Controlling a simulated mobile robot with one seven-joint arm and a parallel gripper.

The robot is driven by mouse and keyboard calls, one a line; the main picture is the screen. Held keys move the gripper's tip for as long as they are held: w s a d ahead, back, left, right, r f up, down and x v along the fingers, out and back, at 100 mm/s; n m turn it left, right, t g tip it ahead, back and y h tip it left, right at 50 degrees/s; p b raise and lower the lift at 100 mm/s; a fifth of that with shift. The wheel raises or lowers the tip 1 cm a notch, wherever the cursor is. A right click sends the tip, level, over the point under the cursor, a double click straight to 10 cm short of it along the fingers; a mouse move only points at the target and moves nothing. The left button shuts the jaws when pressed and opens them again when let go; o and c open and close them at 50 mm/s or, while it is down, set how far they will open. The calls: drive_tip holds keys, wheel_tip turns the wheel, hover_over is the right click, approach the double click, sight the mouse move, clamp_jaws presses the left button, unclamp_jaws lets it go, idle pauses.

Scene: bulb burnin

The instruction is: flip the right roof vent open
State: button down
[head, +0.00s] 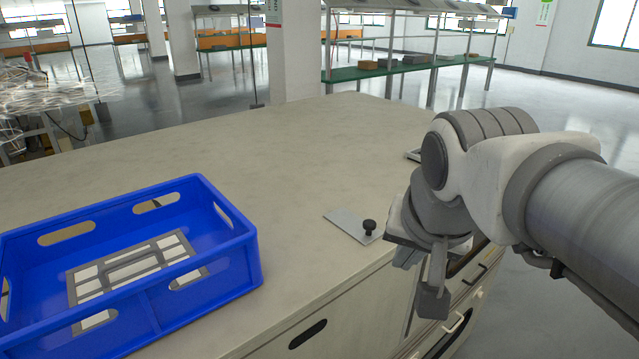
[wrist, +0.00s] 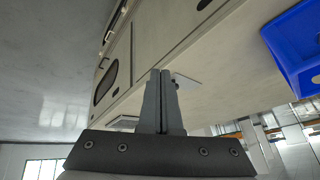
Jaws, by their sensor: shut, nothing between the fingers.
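A flat grey metal plate (head: 347,222) with a black knob (head: 369,226) lies on the beige top near its front edge. In the wrist view this plate (wrist: 188,82) shows just right of my fingertips. A second pale plate (head: 412,155) is farther right on the top, mostly hidden behind my arm; in the wrist view it (wrist: 122,122) shows left of my fingers. I cannot tell for sure which plate is the right vent. My gripper (head: 432,305) is shut and empty, pointing down in front of the cabinet's front edge. I see no contact with either plate.
A blue crate (head: 247,262) with a grey-and-white panel inside stands on the top at left. The cabinet front (head: 345,325) has dark handles below the edge. The middle and back of the top are clear. Shelves (head: 400,68) stand beyond.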

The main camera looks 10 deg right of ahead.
drive_tip(key=w+d+r+m+h+b, duration=0.1)
drive_tip(key=w+d+m+b, duration=0.1)
drive_tip(key=w+m, duration=0.5)
drive_tip(key=shift+w+r+t+b, duration=0.2)
drive_tip(key=shift+w+t+b, duration=0.1)
drive_tip(key=shift+w+b, duration=0.35)
approach(376, 235)
wheel_tip(376, 235, down, 3)
drive_tip(key=s+d, duration=0.1)
drive_tip(key=d, duration=0.1)
drive_tip(key=shift+w+a, duration=0.3)
drive_tip(key=shift+w, duration=0.55)
drive_tip(key=shift+w+a+f, duration=0.2)
drive_tip(key=shift+w+a, duration=0.15)
drive_tip(key=shift+w, duration=0.35)
